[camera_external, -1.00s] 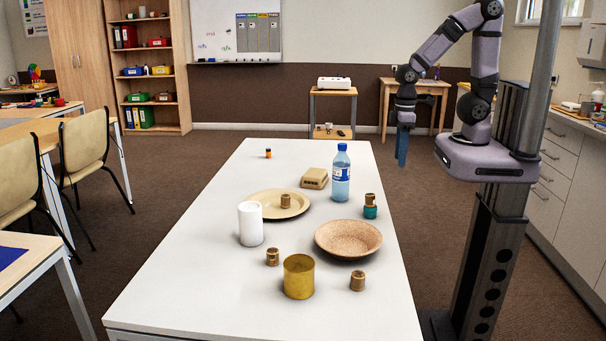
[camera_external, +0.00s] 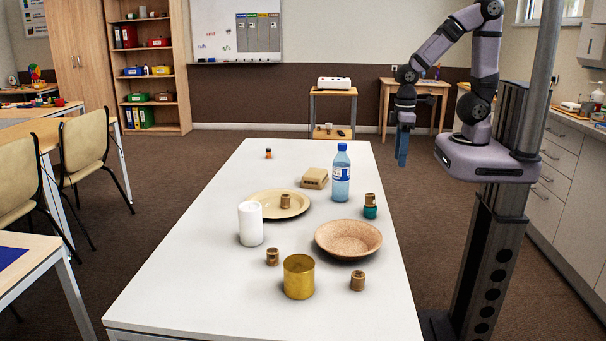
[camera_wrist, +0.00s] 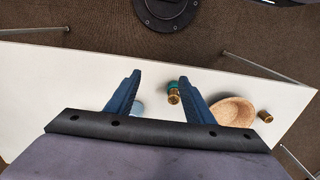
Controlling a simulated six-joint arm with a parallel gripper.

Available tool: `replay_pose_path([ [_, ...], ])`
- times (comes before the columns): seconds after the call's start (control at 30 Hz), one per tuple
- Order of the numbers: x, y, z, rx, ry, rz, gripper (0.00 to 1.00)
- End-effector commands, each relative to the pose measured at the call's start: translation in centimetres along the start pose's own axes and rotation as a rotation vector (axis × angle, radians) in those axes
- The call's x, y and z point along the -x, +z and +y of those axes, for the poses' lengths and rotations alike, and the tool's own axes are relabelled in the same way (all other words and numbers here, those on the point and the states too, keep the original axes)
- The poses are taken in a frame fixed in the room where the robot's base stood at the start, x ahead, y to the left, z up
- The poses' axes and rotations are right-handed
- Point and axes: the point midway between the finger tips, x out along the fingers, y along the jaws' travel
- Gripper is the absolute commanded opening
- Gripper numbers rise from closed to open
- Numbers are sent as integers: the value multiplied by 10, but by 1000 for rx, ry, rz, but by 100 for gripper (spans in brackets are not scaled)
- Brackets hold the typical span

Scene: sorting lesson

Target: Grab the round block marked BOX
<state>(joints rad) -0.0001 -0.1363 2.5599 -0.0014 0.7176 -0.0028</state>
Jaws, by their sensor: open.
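Several small round wooden blocks are on the white table, and their markings are too small to read, so I cannot tell which says BOX. One block (camera_external: 286,201) sits on the tan plate (camera_external: 262,213). One block (camera_external: 370,200) rests on a teal round piece (camera_external: 370,212); this pair also shows in the wrist view, with the block (camera_wrist: 173,97) between my fingers' lines of sight. One block (camera_external: 272,257) stands left of the gold cylinder (camera_external: 299,284), and another (camera_external: 357,281) stands right of it. My gripper (camera_external: 402,160) is open and empty, above and beyond the table's right edge.
A tan bowl (camera_external: 348,248), a blue-capped water bottle (camera_external: 341,180), a white cylinder (camera_external: 250,224) and a tan box (camera_external: 314,178) stand on the table. A small orange-and-black item (camera_external: 268,154) is at the far end. The near left of the table is clear.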

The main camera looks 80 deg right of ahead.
Motion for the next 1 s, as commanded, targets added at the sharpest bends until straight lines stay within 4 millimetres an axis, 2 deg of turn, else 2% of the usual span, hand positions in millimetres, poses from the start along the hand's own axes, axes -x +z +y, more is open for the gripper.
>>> replay_pose_path([
  [0.07, -2, -4, -2, 5, -3, 8, 48],
  [0.17, -6, -20, -11, 21, -18, 44, 48],
  [0.27, -15, -52, -31, 51, -44, 120, 48],
  [0.37, -26, -99, -63, 91, -82, 235, 48],
  [0.47, -38, -153, -105, 130, -123, 379, 48],
  [0.5, -42, -174, -124, 145, -138, 441, 48],
  [0.6, -51, -222, -172, 170, -166, 598, 48],
  [0.7, -59, -259, -218, 184, -179, 752, 48],
  [0.83, -68, -289, -267, 186, -175, 931, 48],
  [1.0, -75, -304, -307, 180, -148, 1104, 48],
])
